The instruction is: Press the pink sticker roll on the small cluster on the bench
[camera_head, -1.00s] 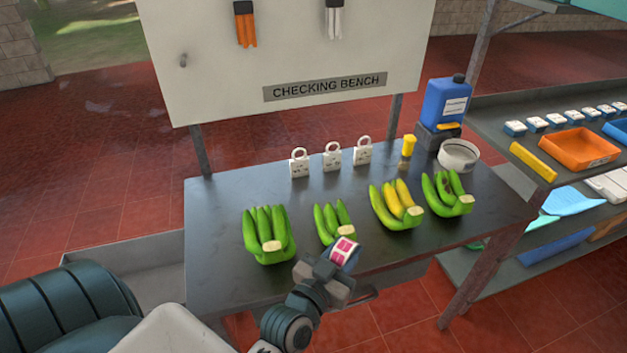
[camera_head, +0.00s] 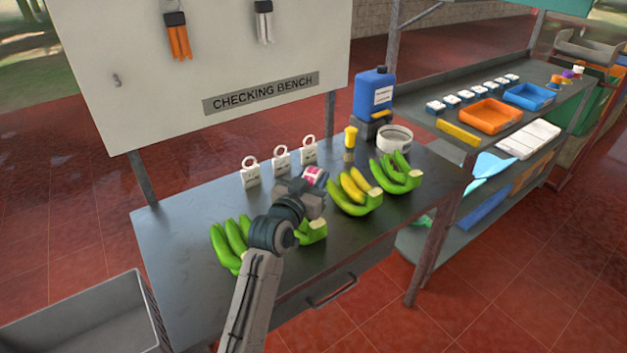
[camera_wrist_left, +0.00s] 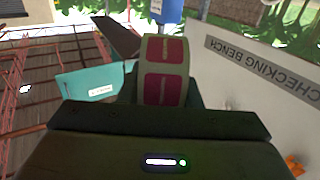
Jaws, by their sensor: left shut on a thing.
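The pink sticker roll (camera_head: 314,175), white with pink labels, is in my left gripper (camera_head: 306,190). The left wrist view shows the roll (camera_wrist_left: 164,88) close up between the jaws. The gripper is shut on it, over the middle of the bench (camera_head: 180,285). The small green cluster (camera_head: 315,233) lies on the bench just below the gripper in the picture, partly hidden by my left arm. I cannot tell the height of the roll above the bench. My right gripper is not in view.
A green cluster (camera_head: 229,238) lies to the left, a part-yellow cluster (camera_head: 352,198) and another green cluster (camera_head: 398,177) to the right. Several white padlock-like tags (camera_head: 281,162), a yellow-topped bottle (camera_head: 350,143), a bowl (camera_head: 396,140) and a blue jug (camera_head: 374,93) stand behind.

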